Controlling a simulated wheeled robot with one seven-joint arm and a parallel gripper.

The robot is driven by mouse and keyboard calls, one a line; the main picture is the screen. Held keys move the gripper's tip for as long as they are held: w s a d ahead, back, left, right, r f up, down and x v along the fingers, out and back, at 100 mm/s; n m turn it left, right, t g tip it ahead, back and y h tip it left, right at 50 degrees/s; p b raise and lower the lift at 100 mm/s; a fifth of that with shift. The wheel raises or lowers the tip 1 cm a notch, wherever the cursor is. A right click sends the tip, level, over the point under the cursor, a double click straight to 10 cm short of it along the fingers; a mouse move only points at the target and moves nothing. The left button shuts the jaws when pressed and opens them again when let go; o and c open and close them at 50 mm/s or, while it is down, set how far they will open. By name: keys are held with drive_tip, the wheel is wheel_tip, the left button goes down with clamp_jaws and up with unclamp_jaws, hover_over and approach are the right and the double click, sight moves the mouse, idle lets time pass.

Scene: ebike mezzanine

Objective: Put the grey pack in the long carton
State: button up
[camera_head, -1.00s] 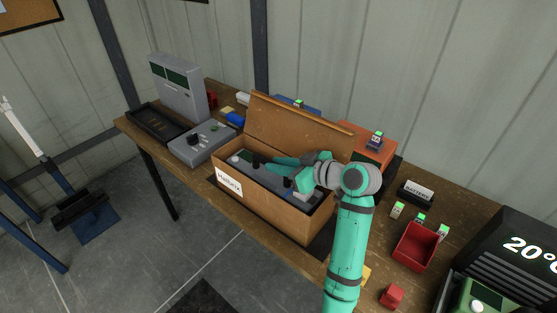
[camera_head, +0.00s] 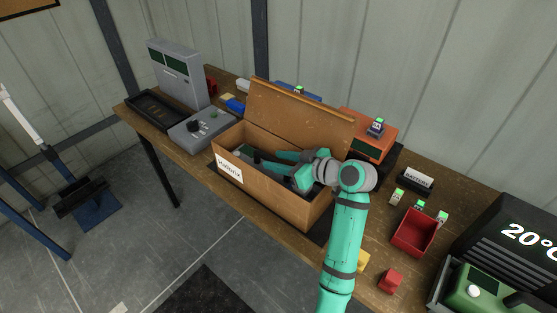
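The long carton (camera_head: 284,198) is an open brown box with a white label on its front and its lid flap raised at the back. The grey pack (camera_head: 242,150) is down inside the carton, below the rim. Only a dark grey part of it shows; the front wall and my gripper hide most of it. My teal gripper (camera_head: 272,166) reaches into the carton from the right, with its fingers at the pack. The fingertips are partly hidden, but the pack has come down together with the gripper, which appears shut on it.
A grey tester (camera_head: 177,76) with a dial box (camera_head: 201,131) and a black tray (camera_head: 154,109) stand to the left. An orange box (camera_head: 369,143) is behind on the right.

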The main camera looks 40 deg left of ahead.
drive_tip(key=v, duration=1.2)
drive_tip(key=shift+d+f, duration=0.1)
